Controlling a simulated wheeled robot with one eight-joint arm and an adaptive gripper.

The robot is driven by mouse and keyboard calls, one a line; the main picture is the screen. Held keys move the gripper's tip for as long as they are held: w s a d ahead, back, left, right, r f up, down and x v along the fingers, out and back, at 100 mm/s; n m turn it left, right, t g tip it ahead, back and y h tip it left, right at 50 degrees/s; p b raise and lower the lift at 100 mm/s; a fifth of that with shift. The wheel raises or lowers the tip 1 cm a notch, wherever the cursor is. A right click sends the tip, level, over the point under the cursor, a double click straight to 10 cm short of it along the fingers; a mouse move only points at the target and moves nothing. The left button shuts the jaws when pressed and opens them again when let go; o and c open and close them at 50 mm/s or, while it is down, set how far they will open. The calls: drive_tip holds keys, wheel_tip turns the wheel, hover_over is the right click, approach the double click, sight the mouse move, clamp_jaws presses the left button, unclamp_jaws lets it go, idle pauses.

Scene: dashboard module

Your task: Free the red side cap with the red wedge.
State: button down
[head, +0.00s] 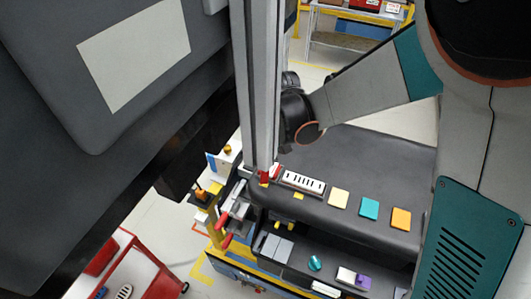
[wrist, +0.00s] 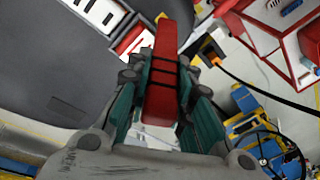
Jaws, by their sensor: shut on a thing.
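My gripper (wrist: 160,95) is shut on the red wedge (wrist: 162,70), a long red bar with dark bands that points away from the wrist camera. The white slotted vent strip (wrist: 100,12) lies at the upper left of the wrist view. The red side cap (wrist: 131,36) shows at its end, just left of the wedge; I cannot tell whether they touch. In the head view the vent strip (head: 302,182) lies on the dark dashboard, with the red side cap (head: 276,171) at its left end. My gripper is mostly hidden behind the grey column there.
On the dashboard (head: 360,160) sit a cream block (head: 338,199), a teal block (head: 369,208) and an orange block (head: 401,218). Red-handled clamps (head: 224,222) stand at its left edge. A red cart (head: 125,275) is at the lower left.

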drive_tip(key=shift+s+f+b, duration=0.1)
drive_tip(key=shift+f+b, duration=0.55)
drive_tip(key=shift+b, duration=0.2)
idle(2.3)
drive_tip(key=shift+r, duration=0.1)
drive_tip(key=shift+r+p, duration=1.65)
drive_tip(key=shift+r, duration=1.3)
drive_tip(key=shift+w+r, duration=0.2)
drive_tip(key=shift+r, duration=0.35)
